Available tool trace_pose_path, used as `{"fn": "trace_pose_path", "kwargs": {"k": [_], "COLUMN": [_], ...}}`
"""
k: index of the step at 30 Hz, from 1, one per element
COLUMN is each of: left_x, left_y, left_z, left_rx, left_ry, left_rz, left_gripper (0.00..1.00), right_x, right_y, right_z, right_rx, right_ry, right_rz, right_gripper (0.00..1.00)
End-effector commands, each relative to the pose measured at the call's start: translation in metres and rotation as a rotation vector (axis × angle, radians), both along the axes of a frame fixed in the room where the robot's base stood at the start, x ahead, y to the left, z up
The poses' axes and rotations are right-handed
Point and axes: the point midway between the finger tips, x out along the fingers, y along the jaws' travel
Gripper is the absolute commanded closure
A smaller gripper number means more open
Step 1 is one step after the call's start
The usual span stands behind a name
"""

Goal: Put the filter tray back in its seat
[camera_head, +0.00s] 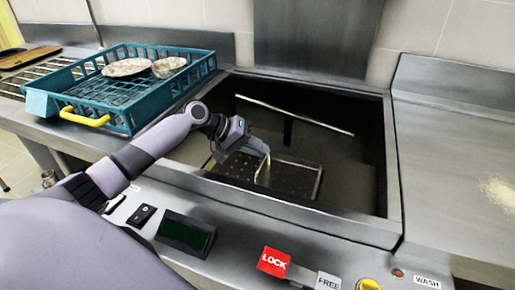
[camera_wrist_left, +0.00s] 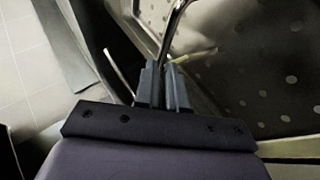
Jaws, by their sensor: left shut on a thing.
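The filter tray (camera_head: 236,168) is a dark perforated metal plate with a thin wire handle, low inside the open steel basin (camera_head: 345,200). My left gripper (camera_head: 262,155) reaches down into the basin over the tray's left part and is shut on its handle (camera_head: 318,183). In the left wrist view, the closed fingers (camera_wrist_left: 163,72) pinch the bent metal wire (camera_wrist_left: 172,30), with the perforated tray surface (camera_wrist_left: 245,60) behind it. The seat's outline under the tray is hidden, and I cannot tell whether the tray touches the bottom. My right gripper is not in view.
A teal dish rack (camera_head: 95,98) with a yellow handle and dishes stands left of the basin. A pale bar (camera_head: 295,115) crosses the basin's back. The front panel holds a display (camera_head: 185,233), a red LOCK sign (camera_head: 273,262) and switches. The right counter (camera_head: 450,160) is mostly clear.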

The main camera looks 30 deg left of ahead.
Motion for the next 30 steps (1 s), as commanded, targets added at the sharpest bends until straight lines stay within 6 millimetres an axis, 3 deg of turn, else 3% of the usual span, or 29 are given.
{"fn": "trace_pose_path", "kwargs": {"k": [1,4,17,30], "left_x": [0.0,0.0,-0.006,-0.054], "left_y": [0.0,0.0,0.007,0.056], "left_z": [0.002,0.0,0.007,0.059], "left_rx": [-0.001,0.001,0.002,0.003], "left_ry": [-0.002,0.001,0.002,0.003], "left_rz": [0.0,0.0,0.001,0.0], "left_gripper": [1.0,0.65,0.65,0.65], "right_x": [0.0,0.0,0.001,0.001], "right_y": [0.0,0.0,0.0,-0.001], "right_z": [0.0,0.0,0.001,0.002], "right_rx": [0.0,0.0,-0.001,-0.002], "right_ry": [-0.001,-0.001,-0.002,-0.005], "right_rz": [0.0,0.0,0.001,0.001], "right_gripper": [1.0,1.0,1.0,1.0]}}
